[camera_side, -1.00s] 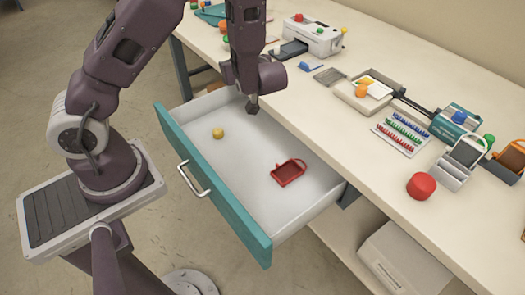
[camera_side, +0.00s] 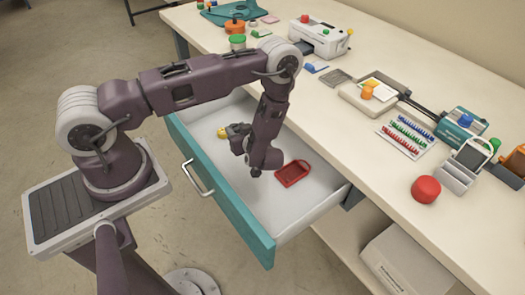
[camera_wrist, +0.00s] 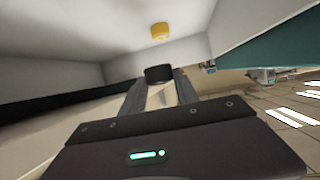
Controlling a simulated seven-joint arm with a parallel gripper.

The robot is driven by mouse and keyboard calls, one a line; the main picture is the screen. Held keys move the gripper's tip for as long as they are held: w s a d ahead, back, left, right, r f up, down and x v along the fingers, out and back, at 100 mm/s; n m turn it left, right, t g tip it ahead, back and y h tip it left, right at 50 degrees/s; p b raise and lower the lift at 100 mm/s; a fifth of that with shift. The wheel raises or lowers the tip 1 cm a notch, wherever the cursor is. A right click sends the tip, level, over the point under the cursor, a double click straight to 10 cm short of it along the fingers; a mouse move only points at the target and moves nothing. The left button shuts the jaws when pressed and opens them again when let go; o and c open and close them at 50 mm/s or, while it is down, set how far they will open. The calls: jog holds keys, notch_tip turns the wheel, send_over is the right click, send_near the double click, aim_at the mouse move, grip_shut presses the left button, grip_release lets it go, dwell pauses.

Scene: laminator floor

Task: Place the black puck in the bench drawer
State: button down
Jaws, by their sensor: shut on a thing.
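The bench drawer (camera_side: 225,210) stands pulled out, with a teal front and a pale inside. My gripper (camera_side: 255,171) points down over the drawer, between the yellow object and the red tray. In the wrist view my gripper (camera_wrist: 159,88) is shut on the black puck (camera_wrist: 159,73), which shows as a dark round-sided block between the fingertips. In the side view the puck is only a small dark patch at the tip. I cannot tell whether it touches the drawer floor.
A yellow object (camera_wrist: 160,31) lies in the drawer, partly behind my wrist in the side view. A red handled tray (camera_side: 292,174) lies in the drawer to the right of my gripper. The bench top (camera_side: 365,165) holds a red knob-like piece (camera_side: 426,190) and several tools.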

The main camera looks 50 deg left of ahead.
notch_tip(320, 180, down, 9)
jog(key=shift+f, duration=0.15)
